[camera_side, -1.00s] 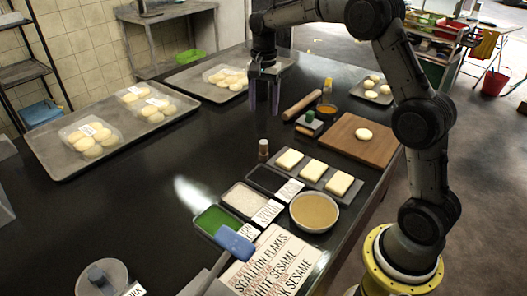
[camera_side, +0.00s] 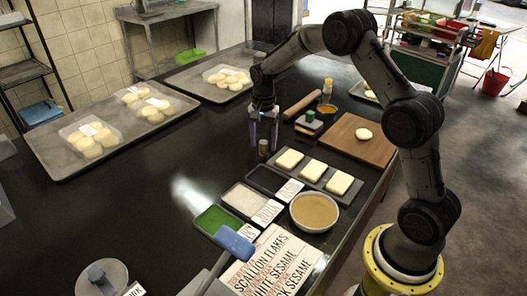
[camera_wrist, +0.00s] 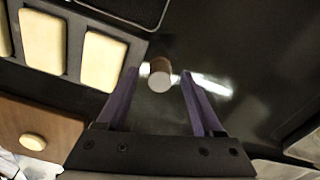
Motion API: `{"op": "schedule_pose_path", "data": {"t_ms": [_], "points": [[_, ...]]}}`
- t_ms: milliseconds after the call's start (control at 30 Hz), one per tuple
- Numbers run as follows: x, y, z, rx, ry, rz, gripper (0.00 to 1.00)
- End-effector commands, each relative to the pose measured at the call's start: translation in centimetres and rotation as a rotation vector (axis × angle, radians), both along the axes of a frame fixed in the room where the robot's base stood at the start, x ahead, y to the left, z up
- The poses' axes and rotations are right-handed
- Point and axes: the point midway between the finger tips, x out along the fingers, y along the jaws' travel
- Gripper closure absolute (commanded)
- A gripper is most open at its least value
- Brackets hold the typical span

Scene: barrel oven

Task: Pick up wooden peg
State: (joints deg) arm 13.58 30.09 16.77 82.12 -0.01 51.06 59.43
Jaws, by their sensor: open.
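The wooden peg (camera_side: 263,150) is a small upright brown cylinder with a pale end. It stands on the black table beside the tray of pale slabs. In the wrist view the peg (camera_wrist: 160,66) shows between the fingertips, its pale round end towards the camera. My gripper (camera_side: 264,144) is open, with its purple fingers pointing down around or just above the peg. In the wrist view my gripper (camera_wrist: 160,76) has dark space on both sides of the peg. I cannot tell how deep the peg sits between the fingers.
The tray of pale slabs (camera_side: 326,163) lies close to the right of the peg. Dark topping trays (camera_side: 241,200) and a round bowl (camera_side: 314,211) are in front. A rolling pin (camera_side: 302,105) and a wooden board (camera_side: 354,150) lie behind and right.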

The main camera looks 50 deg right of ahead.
Motion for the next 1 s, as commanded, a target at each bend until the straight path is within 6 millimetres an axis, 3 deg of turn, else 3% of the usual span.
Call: {"op": "schedule_pose_path", "data": {"t_ms": [100,367,733,1000], "points": [[-0.04,0.01,-1.05,0.000,0.001,0.000,0.32],[-0.02,-0.01,-1.21,0.000,0.000,0.000,0.32],[-0.01,0.00,-1.17,0.000,0.000,0.000,0.98],[0.00,-0.01,-1.14,-0.001,-0.001,0.000,1.00]]}}
